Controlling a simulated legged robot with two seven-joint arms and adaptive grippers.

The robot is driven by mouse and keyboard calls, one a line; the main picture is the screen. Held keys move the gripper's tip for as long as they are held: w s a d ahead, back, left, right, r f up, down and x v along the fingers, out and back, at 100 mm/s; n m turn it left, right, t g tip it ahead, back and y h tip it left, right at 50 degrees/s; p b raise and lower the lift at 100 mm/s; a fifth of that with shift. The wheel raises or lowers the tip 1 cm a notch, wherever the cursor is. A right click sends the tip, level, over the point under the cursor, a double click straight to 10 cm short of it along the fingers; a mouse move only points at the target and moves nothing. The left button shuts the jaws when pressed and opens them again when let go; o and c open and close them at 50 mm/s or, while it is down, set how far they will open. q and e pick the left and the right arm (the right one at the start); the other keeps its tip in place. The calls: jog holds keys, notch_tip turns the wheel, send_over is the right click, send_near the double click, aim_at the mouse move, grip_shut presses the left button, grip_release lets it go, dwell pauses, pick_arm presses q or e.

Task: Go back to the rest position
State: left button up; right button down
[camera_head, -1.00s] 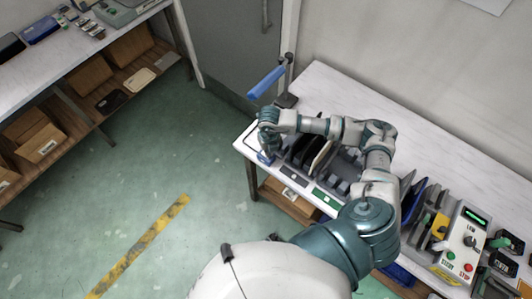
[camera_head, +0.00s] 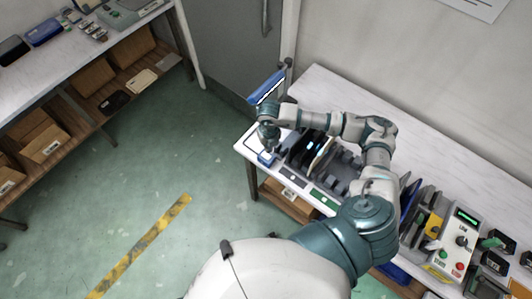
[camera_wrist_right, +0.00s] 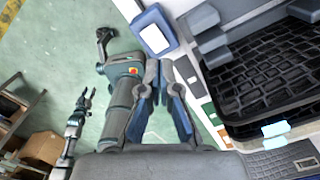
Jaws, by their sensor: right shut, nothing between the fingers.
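My right gripper (camera_head: 266,152) hangs over the left end of the right table, beside the rack of upright panels (camera_head: 318,155). Its arm reaches across the rack from the right. In the right wrist view its fingers (camera_wrist_right: 160,108) are together with nothing between them. A small blue-framed piece with a white face (camera_wrist_right: 153,32) lies beyond the fingertips, apart from them in the picture. A black mesh-bottomed tray (camera_wrist_right: 262,75) is at the right. An arm with a small claw (camera_wrist_right: 85,105), probably my left one, shows at the left; its jaw state is unclear.
The right table (camera_head: 330,88) has a clear strip along the wall. A control box with a green display (camera_head: 461,240) and more panels stand at its right. A blue bar on a stand (camera_head: 266,88) rises behind the gripper. The green floor (camera_head: 130,190) is open.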

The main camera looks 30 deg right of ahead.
jog(key=shift+r+p, duration=0.3)
jog(key=shift+r, duration=0.45)
